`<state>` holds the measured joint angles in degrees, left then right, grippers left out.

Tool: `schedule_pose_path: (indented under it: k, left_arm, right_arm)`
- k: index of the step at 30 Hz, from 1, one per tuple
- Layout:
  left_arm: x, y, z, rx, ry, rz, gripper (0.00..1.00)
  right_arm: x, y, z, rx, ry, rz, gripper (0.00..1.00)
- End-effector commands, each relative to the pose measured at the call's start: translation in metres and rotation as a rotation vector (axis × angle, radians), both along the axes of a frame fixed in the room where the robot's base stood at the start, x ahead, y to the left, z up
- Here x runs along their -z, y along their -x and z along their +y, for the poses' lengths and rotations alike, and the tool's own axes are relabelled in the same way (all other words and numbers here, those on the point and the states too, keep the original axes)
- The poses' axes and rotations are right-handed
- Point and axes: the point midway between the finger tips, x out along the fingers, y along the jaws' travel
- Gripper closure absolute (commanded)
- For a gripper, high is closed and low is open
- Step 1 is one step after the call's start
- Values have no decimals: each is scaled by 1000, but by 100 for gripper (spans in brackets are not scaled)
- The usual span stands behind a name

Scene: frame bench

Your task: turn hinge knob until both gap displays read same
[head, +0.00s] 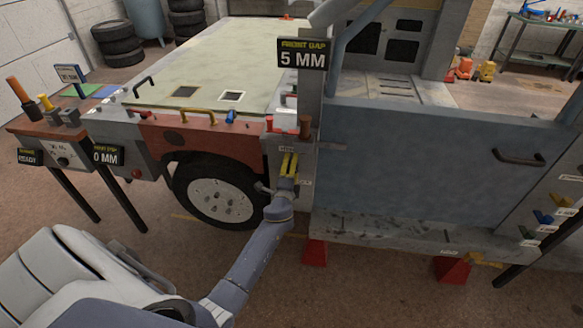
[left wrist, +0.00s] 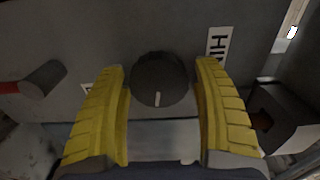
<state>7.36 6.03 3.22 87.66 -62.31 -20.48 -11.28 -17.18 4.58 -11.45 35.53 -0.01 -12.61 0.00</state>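The front gap display (head: 303,54) on the pillar reads 5 MM. A second gap display (head: 107,155) sits behind the small bench at left; "0 MM" is readable, but its left edge looks covered. In the left wrist view the dark round knob (left wrist: 160,79) with a white pointer mark stands on a grey panel, beside a partly cut label starting "HI". My left gripper (head: 289,163) is at the panel under the pillar. Its yellow fingers (left wrist: 163,105) are open on either side of the knob, with visible gaps. My right gripper is not in view.
A blue-grey door panel (head: 430,165) is right of the pillar. The wheel (head: 218,193) is left of my gripper. A dark cylindrical part (left wrist: 42,79) with a red end is left of the knob; a box-like fixture (left wrist: 285,120) is right. Red stands (head: 315,252) are on the floor.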

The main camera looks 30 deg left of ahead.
Motion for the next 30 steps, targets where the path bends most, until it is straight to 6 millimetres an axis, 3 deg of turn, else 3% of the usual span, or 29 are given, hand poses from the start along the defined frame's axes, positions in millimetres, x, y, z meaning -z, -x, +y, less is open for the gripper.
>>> schedule_pose_path:
  k: [9,14,30]
  left_arm:
    - [1,1,0,-1,-1,1,25]
    - [2,11,-4,-1,1,2,25]
    - [1,92,-34,-1,2,2,25]
  right_arm:
    - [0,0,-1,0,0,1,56]
    - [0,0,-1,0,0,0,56]
    - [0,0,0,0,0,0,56]
